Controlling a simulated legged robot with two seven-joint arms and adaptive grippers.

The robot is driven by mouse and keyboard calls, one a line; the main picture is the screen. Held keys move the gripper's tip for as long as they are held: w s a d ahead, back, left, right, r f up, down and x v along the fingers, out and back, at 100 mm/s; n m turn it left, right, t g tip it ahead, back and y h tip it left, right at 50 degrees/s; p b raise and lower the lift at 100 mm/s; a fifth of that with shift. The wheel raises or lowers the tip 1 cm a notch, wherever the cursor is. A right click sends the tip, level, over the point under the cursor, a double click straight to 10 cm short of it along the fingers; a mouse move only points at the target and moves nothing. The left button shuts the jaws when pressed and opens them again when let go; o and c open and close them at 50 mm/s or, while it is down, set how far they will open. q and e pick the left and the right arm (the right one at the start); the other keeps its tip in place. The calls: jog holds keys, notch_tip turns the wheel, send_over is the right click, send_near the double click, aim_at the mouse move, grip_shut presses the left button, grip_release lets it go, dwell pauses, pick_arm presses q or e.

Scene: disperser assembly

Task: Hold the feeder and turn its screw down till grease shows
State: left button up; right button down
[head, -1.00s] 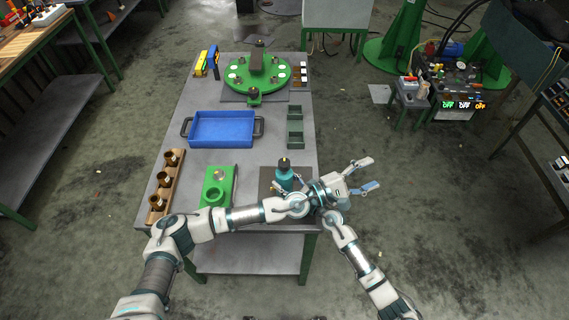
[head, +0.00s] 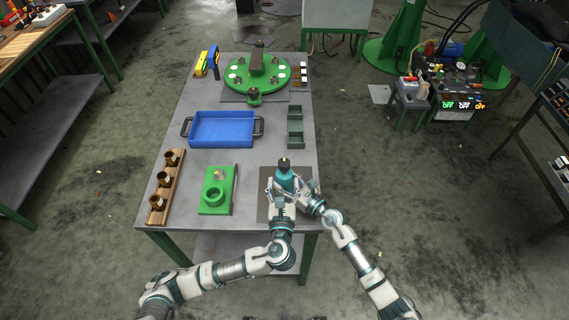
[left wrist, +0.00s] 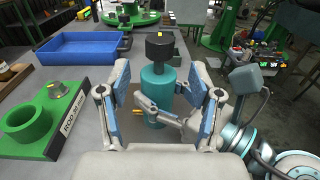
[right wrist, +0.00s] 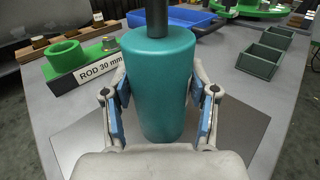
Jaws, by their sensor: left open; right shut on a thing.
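The feeder is a teal cylinder (head: 284,178) standing upright on a dark mat at the table's front right. Its black screw head (left wrist: 159,47) is on top, with a small yellow mark. My right gripper (right wrist: 164,97) is shut on the feeder body (right wrist: 160,70), its blue pads on either side. My left gripper (left wrist: 163,85) is open, pointing at the feeder from the front. In the left wrist view its fingers flank the feeder, but contact with the screw does not show. No grease can be made out.
A green fixture (head: 218,190) labelled ROD 30 mm and a wooden rack (head: 166,188) of brown parts lie to the left. A blue tray (head: 222,129), green bins (head: 295,128) and a green round fixture (head: 257,72) are farther back. The table between them is mostly clear.

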aim_at(284, 170)
pick_arm(q)
jog(key=w, duration=0.7)
jog(key=shift+w+d, duration=0.15)
jog(key=shift+w, duration=0.25)
jog(key=c, duration=1.2)
